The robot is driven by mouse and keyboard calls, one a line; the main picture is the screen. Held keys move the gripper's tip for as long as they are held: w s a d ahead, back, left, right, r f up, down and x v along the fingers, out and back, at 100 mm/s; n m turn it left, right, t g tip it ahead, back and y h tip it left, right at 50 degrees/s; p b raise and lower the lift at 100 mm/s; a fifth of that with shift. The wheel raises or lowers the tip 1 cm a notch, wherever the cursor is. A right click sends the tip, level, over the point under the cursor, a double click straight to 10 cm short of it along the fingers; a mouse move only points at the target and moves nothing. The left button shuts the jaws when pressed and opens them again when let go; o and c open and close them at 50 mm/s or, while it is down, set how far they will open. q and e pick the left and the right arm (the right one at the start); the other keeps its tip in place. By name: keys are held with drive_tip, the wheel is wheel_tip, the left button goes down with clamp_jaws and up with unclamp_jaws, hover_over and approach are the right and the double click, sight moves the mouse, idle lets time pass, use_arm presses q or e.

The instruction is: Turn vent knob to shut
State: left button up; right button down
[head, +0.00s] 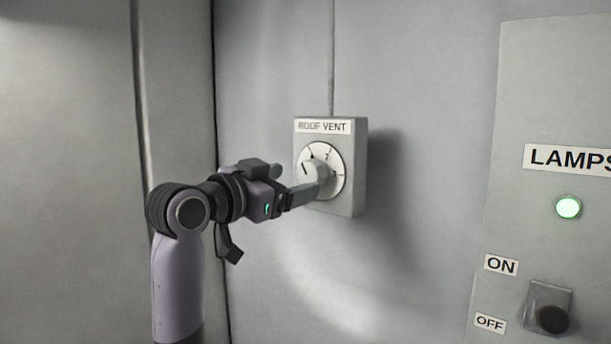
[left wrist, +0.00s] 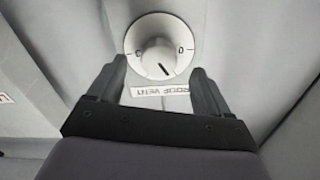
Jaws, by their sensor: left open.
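The roof vent knob (head: 318,176) is a grey knob on a round white dial (head: 331,161), on a grey box labelled ROOF VENT (head: 345,200). My left gripper (head: 312,190) reaches in from the left, its fingertips at the knob in the head view. In the left wrist view the knob (left wrist: 158,60) shows upside down between the two open fingers of my left gripper (left wrist: 157,75), with visible gaps on both sides. A dark pointer line on it points toward the ROOF VENT label. The dial (left wrist: 134,42) carries a 0 mark. My right gripper is not in view.
A panel (head: 530,80) at the right carries a LAMPS label (head: 570,159), a lit green lamp (head: 568,207), and a dark switch (head: 552,318) by ON and OFF labels. A conduit (head: 331,60) runs up from the box. The wall between box and panel is bare.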

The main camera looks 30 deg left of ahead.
sight(306, 177)
use_arm(q)
drive_tip(key=shift+w+d+p, duration=0.15)
drive_tip(key=shift+w+p, duration=0.1)
drive_tip(key=shift+w, duration=1)
drive_tip(key=shift+w+d+p, duration=0.1)
drive_tip(key=shift+w+p, duration=0.15)
drive_tip(key=shift+w, duration=1)
drive_tip(key=c, duration=1)
